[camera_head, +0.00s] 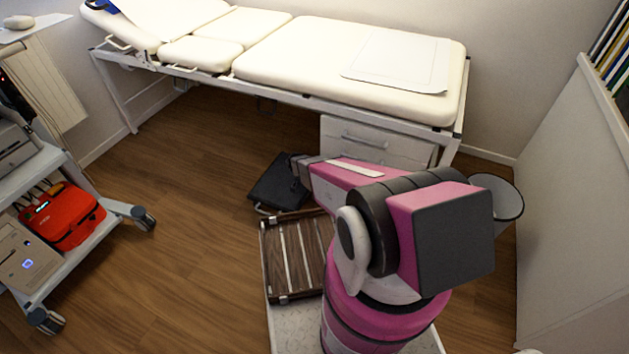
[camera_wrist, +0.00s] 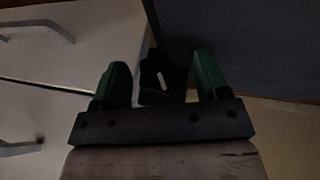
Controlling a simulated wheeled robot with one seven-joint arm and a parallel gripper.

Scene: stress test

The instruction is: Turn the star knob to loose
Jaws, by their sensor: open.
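In the wrist view, a dark, lobed shape (camera_wrist: 160,82) with a small pale mark shows between my fingers and looks like the star knob. Its outline is dim, and I cannot tell its setting or whether the fingers touch it. My gripper (camera_wrist: 160,64) is open, with one green finger on each side of the knob. In the head view my pink arm reaches toward the couch's underside, where my gripper is small and dark; I cannot make out the knob there.
A white drawer unit (camera_head: 376,141) stands under the cream examination couch (camera_head: 318,55). A black flat-topped thing (camera_head: 277,187) is beside my arm's end. A slatted wooden piece (camera_head: 284,255) lies nearer. A trolley (camera_head: 60,272) stands left, with clear floor (camera_head: 185,220) between.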

